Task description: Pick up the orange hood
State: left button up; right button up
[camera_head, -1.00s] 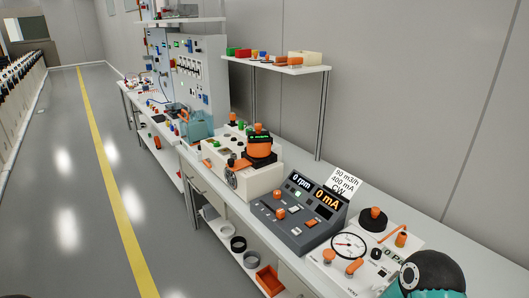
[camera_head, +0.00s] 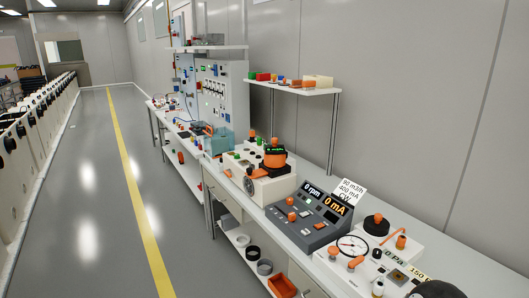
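Neither of my grippers is in view. A dark rounded part at the bottom right edge appears to be part of my arm.
A grey control console (camera_head: 307,213) and a white gauge unit (camera_head: 365,262) stand nearer on the bench. A raised shelf (camera_head: 300,90) holds small coloured parts. An orange bin (camera_head: 282,286) sits on the lower shelf. The grey floor (camera_head: 85,200) at left is clear.

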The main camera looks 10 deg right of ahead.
aim_at(274, 154)
jog(key=u, duration=0.45)
jog(key=i, duration=2)
jog(key=z, duration=0.5)
jog(key=k, duration=0.9)
jog(key=z, duration=0.2)
jog(key=i, duration=0.9)
jog(key=u, duration=0.05)
